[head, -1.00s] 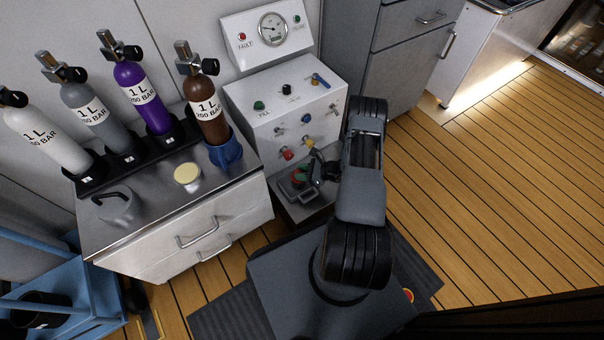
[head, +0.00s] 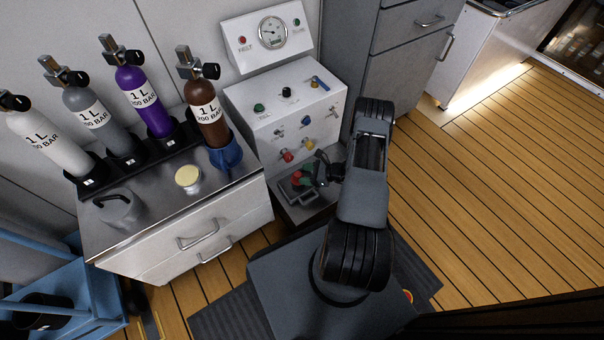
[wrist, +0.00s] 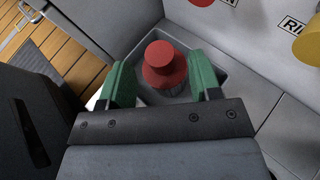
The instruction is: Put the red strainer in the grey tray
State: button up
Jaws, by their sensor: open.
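The red strainer (wrist: 165,62), a red stepped cap with a darker ribbed part below, stands in the grey tray (wrist: 226,78) in the wrist view. My gripper (wrist: 161,80) is open, with one green finger on each side of the strainer. A gap shows between the strainer and each finger, and its lower part is partly hidden by the gripper. In the head view the tray (head: 303,197) sits on the low ledge in front of the white panel, with the small red strainer (head: 296,177) partly covered by my gripper.
The white fill panel (head: 285,125), with knobs and valves, rises right behind the tray. To the left, a metal-topped cabinet (head: 160,215) carries several gas cylinders, a yellow-topped jar (head: 188,179) and a grey lidded pot (head: 119,208). Wooden floor is clear on the right.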

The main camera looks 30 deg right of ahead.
jog(key=p+v, duration=0.3)
jog(key=v, duration=0.6)
jog(key=a+r+n+g+h, duration=0.1)
jog(key=a+r+n+g, duration=0.2)
jog(key=r+n, duration=0.35)
jog(key=w+a+r+n+g+h, duration=0.1)
jog(key=a+r+n+g, duration=0.2)
jog(key=r, duration=0.6)
jog(key=a+r+n+g+h, duration=0.15)
jog(key=a+r+n, duration=0.25)
jog(key=r, duration=0.4)
jog(key=s+a+r+n+t+h, duration=0.1)
jog(key=s+a+r+n+h, duration=0.2)
jog(key=s+a+r+n, duration=0.1)
jog(key=s+a+r+n+h, duration=0.3)
jog(key=s+r+n, duration=0.3)
jog(key=r+n, duration=0.2)
jog(key=shift+s+a+r+t+h, duration=0.2)
jog(key=shift+a+r+t+h, duration=0.2)
jog(key=shift+r, duration=0.85)
